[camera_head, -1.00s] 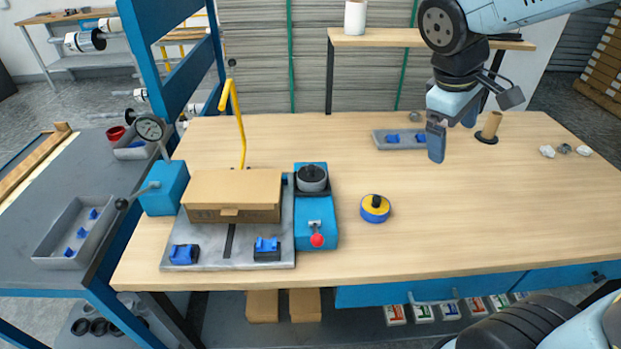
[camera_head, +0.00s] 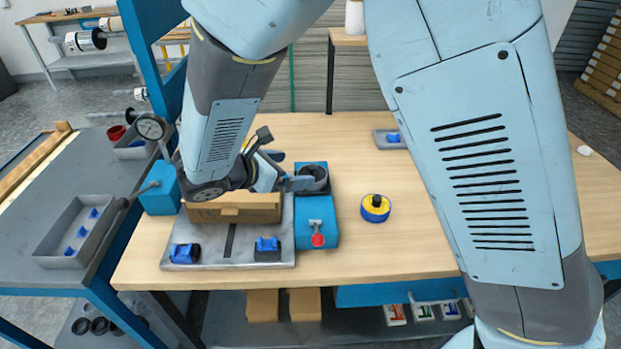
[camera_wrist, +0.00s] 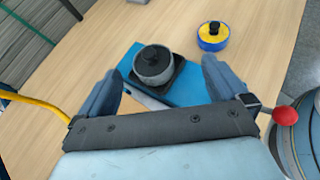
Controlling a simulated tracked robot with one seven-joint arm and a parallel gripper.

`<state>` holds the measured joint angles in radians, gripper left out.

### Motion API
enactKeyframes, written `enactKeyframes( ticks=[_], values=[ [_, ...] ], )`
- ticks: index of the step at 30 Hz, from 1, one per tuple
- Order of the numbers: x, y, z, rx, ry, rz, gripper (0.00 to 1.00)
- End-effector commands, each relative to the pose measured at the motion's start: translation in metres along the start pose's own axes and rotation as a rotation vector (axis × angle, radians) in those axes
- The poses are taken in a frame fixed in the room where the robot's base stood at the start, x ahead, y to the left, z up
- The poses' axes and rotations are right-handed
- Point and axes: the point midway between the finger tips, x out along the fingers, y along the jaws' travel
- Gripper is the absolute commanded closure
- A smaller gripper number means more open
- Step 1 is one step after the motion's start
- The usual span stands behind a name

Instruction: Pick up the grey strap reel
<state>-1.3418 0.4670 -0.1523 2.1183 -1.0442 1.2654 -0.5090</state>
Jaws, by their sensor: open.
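The grey strap reel (camera_head: 315,183) is a short grey cylinder with a black knob, sitting at the back end of a blue block. It also shows in the wrist view (camera_wrist: 153,69), upright on a dark square seat. My gripper (camera_head: 292,172) is at its left in the head view, partly covering it. In the wrist view my gripper (camera_wrist: 162,74) is open and empty. Its two fingers point towards the reel, one to each side, with the reel a little beyond the fingertips. I cannot tell the exact height gap.
A cardboard box (camera_head: 236,208) lies on a grey plate left of the blue block (camera_head: 315,218). The block has a red knob (camera_head: 317,240). A yellow and blue reel (camera_head: 375,208) stands to the right on clear tabletop. A yellow bar (camera_wrist: 35,106) is at the wrist view's left.

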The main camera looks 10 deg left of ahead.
Motion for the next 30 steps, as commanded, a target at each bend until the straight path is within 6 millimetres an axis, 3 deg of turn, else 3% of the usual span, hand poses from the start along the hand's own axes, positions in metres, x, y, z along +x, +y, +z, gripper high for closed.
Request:
enactKeyframes(
  ticks=[3, 8, 21, 30],
  values=[
    [-0.016, 0.01, -0.023, -0.075, -0.045, 0.057, 0.0],
    [-0.02, 0.015, -0.034, -0.116, -0.073, 0.089, 0.0],
    [0.046, 0.021, -0.028, -0.117, -0.075, 0.088, 0.0],
    [0.066, 0.022, -0.026, -0.117, -0.074, 0.089, 0.0]
  ],
)
